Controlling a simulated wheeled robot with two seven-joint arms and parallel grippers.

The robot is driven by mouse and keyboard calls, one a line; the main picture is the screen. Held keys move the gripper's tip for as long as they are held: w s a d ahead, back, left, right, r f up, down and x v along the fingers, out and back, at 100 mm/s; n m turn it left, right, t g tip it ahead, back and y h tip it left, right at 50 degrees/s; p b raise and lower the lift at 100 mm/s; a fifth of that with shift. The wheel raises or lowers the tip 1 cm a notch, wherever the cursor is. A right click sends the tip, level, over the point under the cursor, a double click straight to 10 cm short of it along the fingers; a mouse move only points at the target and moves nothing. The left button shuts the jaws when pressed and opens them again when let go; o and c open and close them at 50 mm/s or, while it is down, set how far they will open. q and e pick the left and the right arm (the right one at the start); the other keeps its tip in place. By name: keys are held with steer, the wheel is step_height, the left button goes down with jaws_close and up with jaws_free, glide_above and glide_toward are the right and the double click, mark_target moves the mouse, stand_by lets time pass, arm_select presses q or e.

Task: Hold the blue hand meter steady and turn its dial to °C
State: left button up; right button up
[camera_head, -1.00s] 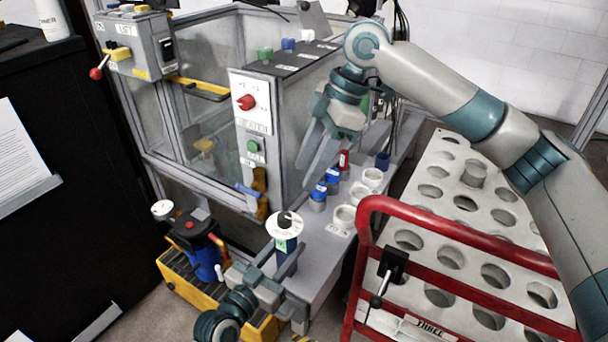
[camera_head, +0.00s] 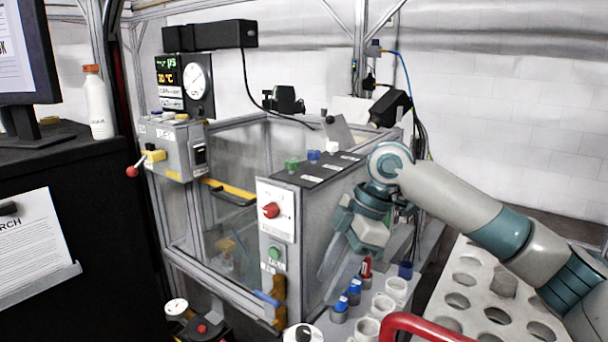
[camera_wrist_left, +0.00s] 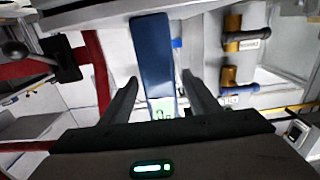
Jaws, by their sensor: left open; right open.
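The blue hand meter (camera_wrist_left: 153,60) shows in the left wrist view as a long blue body with a lit green display at its near end. My left gripper (camera_wrist_left: 160,82) is open, with one finger on each side of the meter and a gap at the right finger. In the head view only the top of the meter's white round dial (camera_head: 303,333) with its black knob shows at the bottom edge; its marks are not readable, and my left gripper is out of that view. My right gripper (camera_head: 337,274) is open and empty, pointing down beside the grey control cabinet, above and right of the dial.
Blue-capped (camera_head: 354,290) and red-capped (camera_head: 366,268) vials and white cups (camera_head: 383,305) stand on the grey ledge near my right gripper. A red rail (camera_head: 425,325) and a perforated rack (camera_head: 470,262) are at right. A wall display (camera_head: 168,78) reads °C beside a round gauge (camera_head: 196,80).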

arm_select(q)
steer(key=v, duration=1.2)
steer(key=shift+w+d, duration=0.1)
